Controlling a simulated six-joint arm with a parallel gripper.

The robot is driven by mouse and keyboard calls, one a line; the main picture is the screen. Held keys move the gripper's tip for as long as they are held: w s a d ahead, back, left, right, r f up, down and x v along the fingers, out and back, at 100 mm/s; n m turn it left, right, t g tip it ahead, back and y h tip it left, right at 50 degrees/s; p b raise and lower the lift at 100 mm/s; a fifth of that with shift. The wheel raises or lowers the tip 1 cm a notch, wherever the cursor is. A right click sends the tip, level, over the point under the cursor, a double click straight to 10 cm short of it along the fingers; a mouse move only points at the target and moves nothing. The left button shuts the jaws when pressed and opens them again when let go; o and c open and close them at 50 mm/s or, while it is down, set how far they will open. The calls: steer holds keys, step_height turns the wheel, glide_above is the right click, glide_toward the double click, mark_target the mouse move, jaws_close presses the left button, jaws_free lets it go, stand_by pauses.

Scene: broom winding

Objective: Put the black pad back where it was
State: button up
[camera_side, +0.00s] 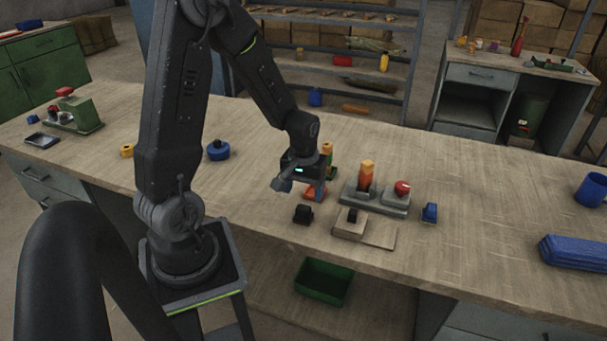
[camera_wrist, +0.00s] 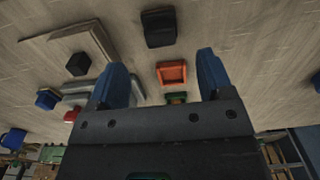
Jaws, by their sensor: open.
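A black block (camera_side: 303,214), which looks like the black pad, lies on the bench in front of my gripper. It also shows at the top of the wrist view (camera_wrist: 158,28), apart from the fingers. A smaller black cube (camera_side: 352,215) sits on a pale board (camera_side: 378,233) to its right; the wrist view shows this cube too (camera_wrist: 77,64). My gripper (camera_side: 303,191) has blue fingers, spread apart and empty, low over the bench.
Right of my gripper stands a grey fixture (camera_side: 375,199) with an orange upright and a red knob (camera_side: 402,187). A green bin (camera_side: 323,281) sits below the bench edge.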

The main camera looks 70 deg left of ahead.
mark_target(304, 208)
steer(key=s+d+r+m+t, duration=0.2)
steer(key=s+d+r+m, duration=0.2)
steer(key=d+r, duration=0.3)
steer(key=s+d+r+m+t, duration=0.3)
steer(key=d+r, duration=0.5)
steer(key=r, duration=0.6)
steer(key=shift+s+d+m+t, duration=0.15)
steer(key=shift+s+m+t, duration=0.15)
steer(key=shift+s+m, duration=0.6)
steer(key=shift+w, duration=0.15)
